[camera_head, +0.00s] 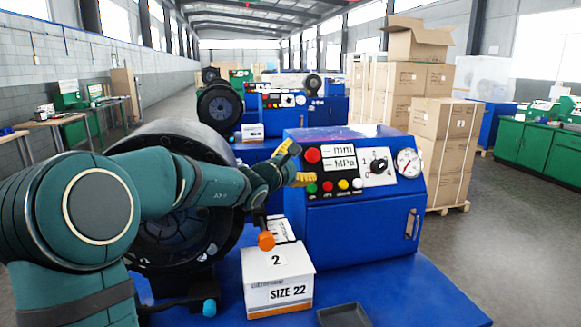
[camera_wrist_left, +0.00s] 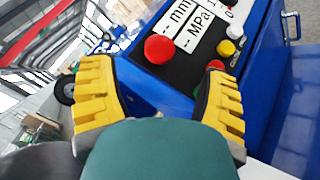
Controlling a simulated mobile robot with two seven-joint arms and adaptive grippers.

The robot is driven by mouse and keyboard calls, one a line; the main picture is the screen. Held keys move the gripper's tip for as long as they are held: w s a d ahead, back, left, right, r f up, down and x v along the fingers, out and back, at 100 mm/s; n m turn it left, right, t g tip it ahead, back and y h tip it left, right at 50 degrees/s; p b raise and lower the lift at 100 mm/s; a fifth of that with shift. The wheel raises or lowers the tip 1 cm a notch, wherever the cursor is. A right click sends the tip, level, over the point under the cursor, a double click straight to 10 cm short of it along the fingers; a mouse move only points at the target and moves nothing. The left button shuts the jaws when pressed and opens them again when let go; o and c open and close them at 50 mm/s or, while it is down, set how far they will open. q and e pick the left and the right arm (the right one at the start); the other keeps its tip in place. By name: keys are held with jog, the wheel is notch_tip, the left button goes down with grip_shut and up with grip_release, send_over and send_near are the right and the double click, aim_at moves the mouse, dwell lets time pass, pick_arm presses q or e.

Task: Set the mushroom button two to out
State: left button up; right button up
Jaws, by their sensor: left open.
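The large red mushroom button (camera_head: 313,155) is on the black panel of the nearest blue machine (camera_head: 352,222), left of the "mm" and "MPa" displays. A box marked "2" stands in front of that machine. In the left wrist view, the red button (camera_wrist_left: 159,49) shows beyond and between my fingers. My left gripper (camera_head: 297,164) is open, its yellow fingers close to the panel's left edge. It also shows in the left wrist view (camera_wrist_left: 158,90) with nothing between the fingers. I cannot tell whether it touches the button or whether the button is in or out. My right gripper is not visible.
Small buttons (camera_head: 343,184), a rotary dial (camera_head: 378,165) and a gauge (camera_head: 408,163) share the panel. A white "SIZE 22" box (camera_head: 278,290) and a dark tray (camera_head: 343,315) are in front. An orange knob (camera_head: 266,240) is below my left wrist.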

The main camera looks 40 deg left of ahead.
pick_arm(q)
jog(key=s, duration=0.4)
jog(key=shift+s+d, duration=0.1)
jog(key=shift+s, duration=0.1)
dwell(0.4)
